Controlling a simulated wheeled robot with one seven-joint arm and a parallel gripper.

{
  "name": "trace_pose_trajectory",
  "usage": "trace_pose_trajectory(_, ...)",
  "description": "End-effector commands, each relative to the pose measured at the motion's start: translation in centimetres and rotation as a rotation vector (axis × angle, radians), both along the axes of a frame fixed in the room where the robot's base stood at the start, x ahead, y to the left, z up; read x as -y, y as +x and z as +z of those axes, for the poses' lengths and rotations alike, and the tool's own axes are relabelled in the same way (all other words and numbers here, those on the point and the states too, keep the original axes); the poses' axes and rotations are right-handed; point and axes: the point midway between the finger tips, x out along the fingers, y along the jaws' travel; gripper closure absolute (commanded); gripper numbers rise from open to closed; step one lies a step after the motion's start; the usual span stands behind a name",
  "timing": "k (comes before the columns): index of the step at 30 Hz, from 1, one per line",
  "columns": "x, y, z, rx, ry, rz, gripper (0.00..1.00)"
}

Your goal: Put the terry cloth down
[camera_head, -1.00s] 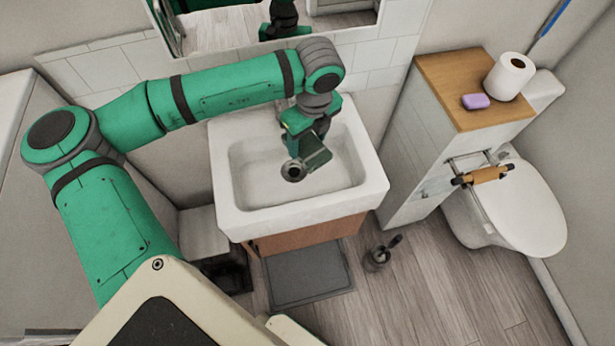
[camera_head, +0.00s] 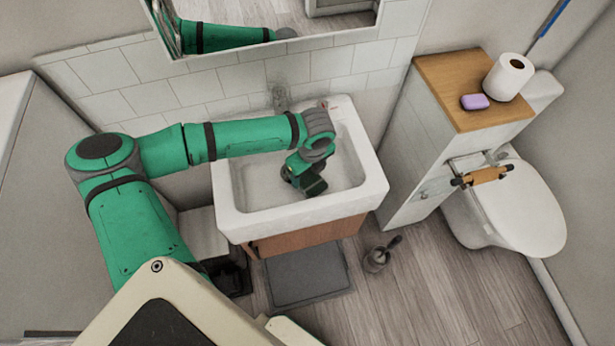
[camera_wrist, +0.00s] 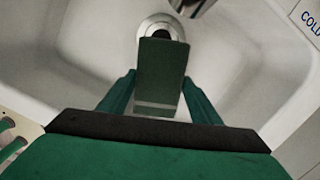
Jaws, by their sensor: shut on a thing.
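The terry cloth (camera_wrist: 161,65) shows as a dark green, block-like folded piece between my fingers in the wrist view. In the head view it is a dark patch (camera_head: 314,187) under my wrist. My gripper (camera_wrist: 159,84) is shut on it, one finger on each side. In the head view my gripper (camera_head: 298,178) is down inside the white sink (camera_head: 232,220). The wrist view shows the cloth just in front of the drain (camera_wrist: 160,27). I cannot tell whether the cloth touches the basin floor.
A faucet (camera_head: 280,98) stands at the sink's back edge. To the right, a cabinet with a wooden top (camera_head: 440,75) bears a purple soap (camera_head: 475,102) and a toilet roll (camera_head: 509,76). A toilet (camera_head: 525,215) stands beyond. The basin around my gripper looks empty.

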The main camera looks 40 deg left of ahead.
Motion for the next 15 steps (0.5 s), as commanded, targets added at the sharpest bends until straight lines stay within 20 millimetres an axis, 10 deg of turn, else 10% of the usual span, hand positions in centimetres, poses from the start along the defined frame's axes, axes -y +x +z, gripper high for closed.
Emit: trace_pose_trajectory(15, 0.0, 0.0, -2.5, 0.000, 0.000, 0.000, 0.68)
